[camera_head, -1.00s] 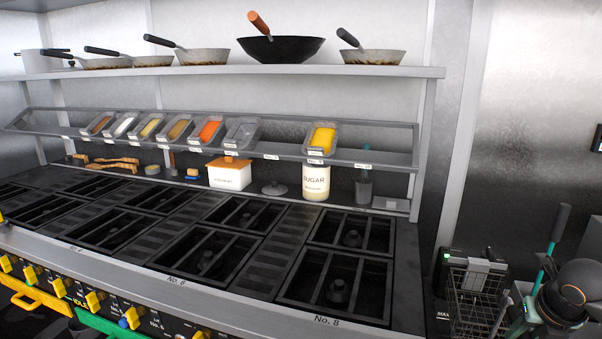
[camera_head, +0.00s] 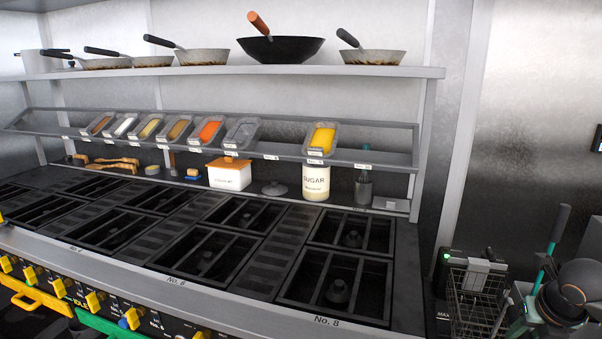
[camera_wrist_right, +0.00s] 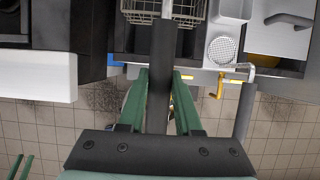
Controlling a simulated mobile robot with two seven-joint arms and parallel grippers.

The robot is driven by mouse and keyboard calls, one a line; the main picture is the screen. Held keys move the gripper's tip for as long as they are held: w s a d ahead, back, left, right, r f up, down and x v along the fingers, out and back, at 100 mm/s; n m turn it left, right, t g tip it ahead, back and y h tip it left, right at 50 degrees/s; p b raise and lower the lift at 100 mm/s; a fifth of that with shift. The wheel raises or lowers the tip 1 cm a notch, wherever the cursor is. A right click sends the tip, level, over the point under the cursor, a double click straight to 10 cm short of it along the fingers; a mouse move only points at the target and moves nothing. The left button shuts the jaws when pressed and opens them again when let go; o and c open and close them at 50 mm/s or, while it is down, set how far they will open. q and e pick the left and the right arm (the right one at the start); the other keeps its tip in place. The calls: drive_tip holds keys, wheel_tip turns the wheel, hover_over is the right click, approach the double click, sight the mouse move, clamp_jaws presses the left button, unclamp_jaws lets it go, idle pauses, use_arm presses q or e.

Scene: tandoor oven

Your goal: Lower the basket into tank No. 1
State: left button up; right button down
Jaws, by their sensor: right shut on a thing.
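The wire basket (camera_head: 474,300) shows at the lower right of the head view, beside a dark unit with a green light (camera_head: 447,258). A wall there is marked MAX (camera_head: 443,315); its lower part is cut off. No label No. 1 is legible, and I cannot tell how deep the basket sits. In the right wrist view the basket (camera_wrist_right: 150,10) is cut by the top edge. My right gripper (camera_wrist_right: 160,80) is shut on its black handle (camera_wrist_right: 163,45), between the green fingers.
A long stove (camera_head: 210,255) with several black grates fills the left and middle of the head view. Pans stand on the shelf (camera_head: 230,73) above it. In the wrist view, a white block (camera_wrist_right: 35,77) lies left and a round perforated strainer (camera_wrist_right: 222,50) right of the handle.

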drive_tip(key=shift+r+p, duration=2.4)
drive_tip(key=shift+r, duration=1.65)
use_arm(q)
drive_tip(key=shift+r, duration=2.65)
use_arm(e)
drive_tip(key=shift+r, duration=2)
drive_tip(key=shift+m, duration=0.3)
drive_tip(key=f, duration=0.2)
drive_tip(key=s+a+f+b, duration=0.1)
drive_tip(key=f, duration=0.2)
drive_tip(key=s+a+f+b, duration=0.1)
drive_tip(key=f, duration=0.1)
drive_tip(key=shift+s+f, duration=0.15)
drive_tip(key=shift+f, duration=0.15)
use_arm(q)
drive_tip(key=shift+s+d+f, duration=0.15)
drive_tip(key=shift+s+f, duration=0.15)
drive_tip(key=shift+f, duration=0.3)
drive_tip(key=shift+s+d+f, duration=0.1)
drive_tip(key=shift+s+f, duration=0.15)
drive_tip(key=shift+f, duration=0.35)
